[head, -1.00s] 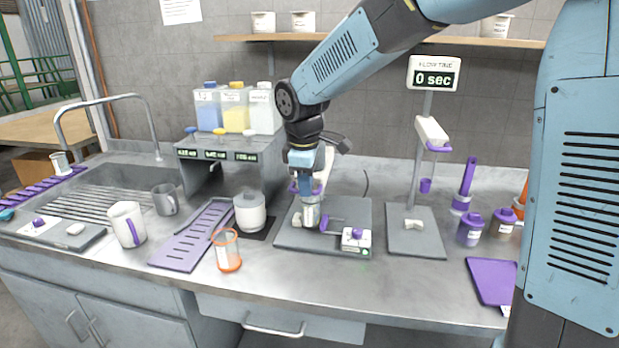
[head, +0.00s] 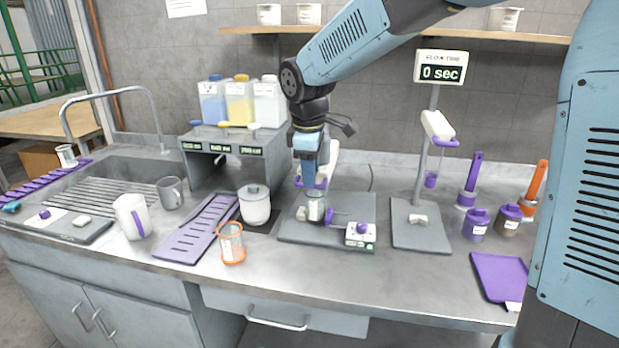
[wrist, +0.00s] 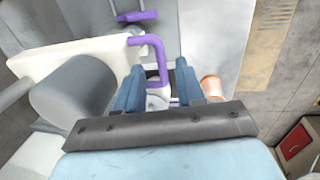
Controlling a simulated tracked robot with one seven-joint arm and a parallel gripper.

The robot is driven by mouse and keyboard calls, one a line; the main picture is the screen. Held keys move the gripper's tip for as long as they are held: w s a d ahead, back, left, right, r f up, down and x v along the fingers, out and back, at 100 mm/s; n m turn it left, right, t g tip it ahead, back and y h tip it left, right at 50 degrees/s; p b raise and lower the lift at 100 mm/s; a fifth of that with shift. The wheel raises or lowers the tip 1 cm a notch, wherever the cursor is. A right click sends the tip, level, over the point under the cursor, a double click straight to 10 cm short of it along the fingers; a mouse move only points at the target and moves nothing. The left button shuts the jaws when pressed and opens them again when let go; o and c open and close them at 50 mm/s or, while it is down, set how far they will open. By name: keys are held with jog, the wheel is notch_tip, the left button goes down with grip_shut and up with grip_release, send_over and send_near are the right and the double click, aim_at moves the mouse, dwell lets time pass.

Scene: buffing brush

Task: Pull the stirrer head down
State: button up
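The stirrer stands on a grey base plate (head: 350,232), with its white head (head: 331,158) partly hidden behind my arm. In the wrist view the cream stirrer head (wrist: 45,62) fills the left side, and its purple handle (wrist: 160,62) bends down between my fingers. My gripper (head: 310,184) points down at the front of the stirrer, above a metal cup (head: 316,210). In the wrist view my gripper (wrist: 160,82) has its two blue fingers apart, with gaps on both sides of the handle.
A white lidded pot (head: 255,207) and an orange-rimmed beaker (head: 231,244) stand to the left. The flow-time stand (head: 420,236) is to the right. The front counter is clear.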

notch_tip(320, 180, up, 11)
jog(key=s, duration=0.1)
jog(key=shift+s+a, duration=0.15)
jog(key=shift+s, duration=0.25)
jog(key=shift+f, duration=0.1)
dwell(1.6)
